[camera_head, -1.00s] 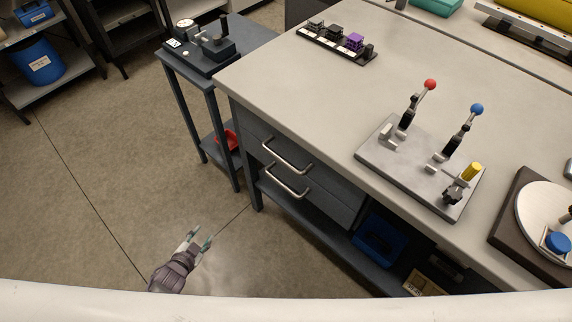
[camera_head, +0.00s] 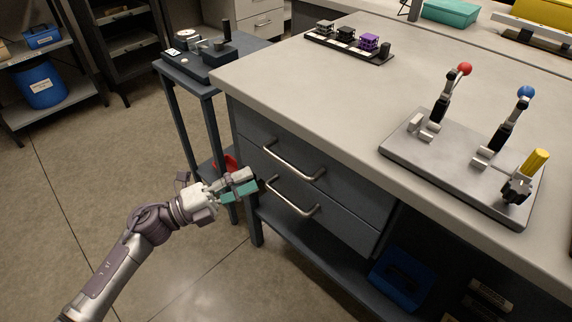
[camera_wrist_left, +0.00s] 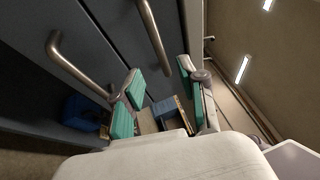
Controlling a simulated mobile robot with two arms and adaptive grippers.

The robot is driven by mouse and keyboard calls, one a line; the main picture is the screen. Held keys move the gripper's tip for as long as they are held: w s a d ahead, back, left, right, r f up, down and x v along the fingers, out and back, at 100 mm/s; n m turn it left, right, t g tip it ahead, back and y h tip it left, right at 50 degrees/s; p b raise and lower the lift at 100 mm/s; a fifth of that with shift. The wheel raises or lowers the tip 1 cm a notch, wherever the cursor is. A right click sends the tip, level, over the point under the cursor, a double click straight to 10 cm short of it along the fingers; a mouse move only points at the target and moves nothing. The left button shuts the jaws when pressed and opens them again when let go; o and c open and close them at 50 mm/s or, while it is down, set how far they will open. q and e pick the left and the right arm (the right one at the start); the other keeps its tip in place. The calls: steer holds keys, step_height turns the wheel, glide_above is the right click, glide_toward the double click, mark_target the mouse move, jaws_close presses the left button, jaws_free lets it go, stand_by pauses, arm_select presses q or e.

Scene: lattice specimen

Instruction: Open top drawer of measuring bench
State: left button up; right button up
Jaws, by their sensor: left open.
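The measuring bench (camera_head: 300,104) has a grey top and two dark grey drawers stacked below it. The top drawer (camera_head: 343,187) looks shut, and its silver bar handle (camera_head: 294,164) is at its front. The lower drawer's handle (camera_head: 292,198) is just below. My left gripper (camera_head: 245,186) is open and empty, close to the left ends of the handles. My right gripper is out of view.
A small side table (camera_head: 213,75) with a gauge stands left of the bench, close behind my left gripper. A plate with toggle clamps (camera_head: 460,175) sits on the bench top. A blue bin (camera_head: 400,278) is on the shelf below. The floor in front is clear.

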mark_target(286, 162)
arm_select(q)
steer(key=x, duration=0.9)
steer(key=shift+w+d, duration=0.1)
steer(key=shift+w, duration=0.05)
steer(key=shift+w+d, duration=0.15)
steer(key=shift+d, duration=0.15)
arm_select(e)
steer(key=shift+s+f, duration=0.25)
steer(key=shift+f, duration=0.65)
arm_select(q)
jaws_close()
